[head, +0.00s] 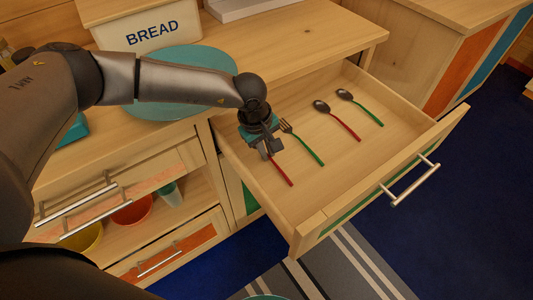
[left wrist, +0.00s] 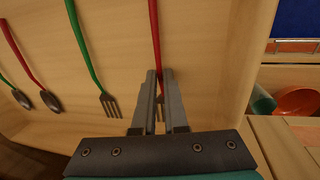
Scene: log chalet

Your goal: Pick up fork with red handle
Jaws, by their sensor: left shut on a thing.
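The fork with the red handle (head: 282,172) lies in the open drawer at its left side. My left gripper (head: 266,152) is over it, pointing down, and hides its head in the head view. In the left wrist view the red handle (left wrist: 154,35) runs up from between the fingers of the left gripper (left wrist: 159,74), which are shut on the fork. Part of its tines shows between the fingers. The fork seems still at the drawer floor. My right gripper is not in view.
The drawer (head: 425,145) also holds a green-handled fork (head: 304,143) close by, a red-handled spoon (head: 340,122) and a green-handled spoon (head: 362,108). A teal plate (head: 190,65) and a bread box (head: 150,35) stand on the counter. Drawer walls surround the gripper.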

